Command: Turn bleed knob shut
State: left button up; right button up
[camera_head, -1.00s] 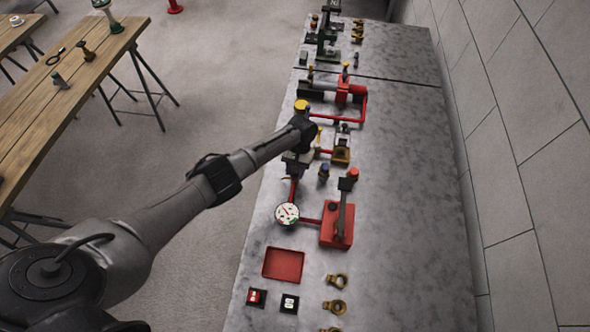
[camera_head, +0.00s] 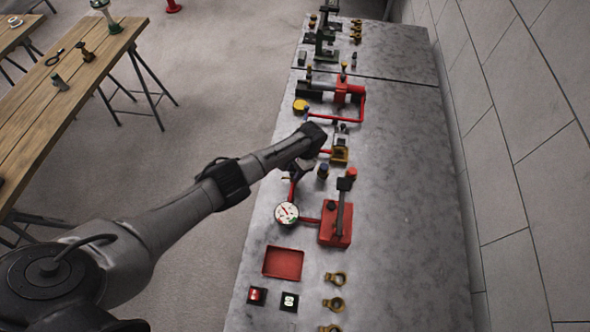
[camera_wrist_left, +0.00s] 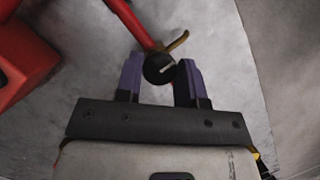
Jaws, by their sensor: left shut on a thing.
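The bleed knob (camera_wrist_left: 158,69) is a small round black knob with a white line across its face, on a red pipe (camera_wrist_left: 130,22) in the left wrist view. A brass-coloured lever (camera_wrist_left: 179,41) sticks out beside it. My left gripper (camera_wrist_left: 160,78) has its two purple-grey fingers shut on the knob from either side. In the head view my left gripper (camera_head: 298,168) is down at the red piping, and my wrist hides the knob there. My right gripper is in neither view.
A round white gauge (camera_head: 286,214) and a red pump block (camera_head: 336,226) with an upright handle stand close by on the grey bench (camera_head: 400,220). A red tray (camera_head: 283,264) lies nearer. The bench's right side is clear.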

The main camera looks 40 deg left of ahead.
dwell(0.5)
pick_arm(q)
jog(key=o, duration=0.9)
jog(key=v, duration=1.3)
jog(key=shift+r, duration=0.4)
jog(key=shift+w, duration=0.1)
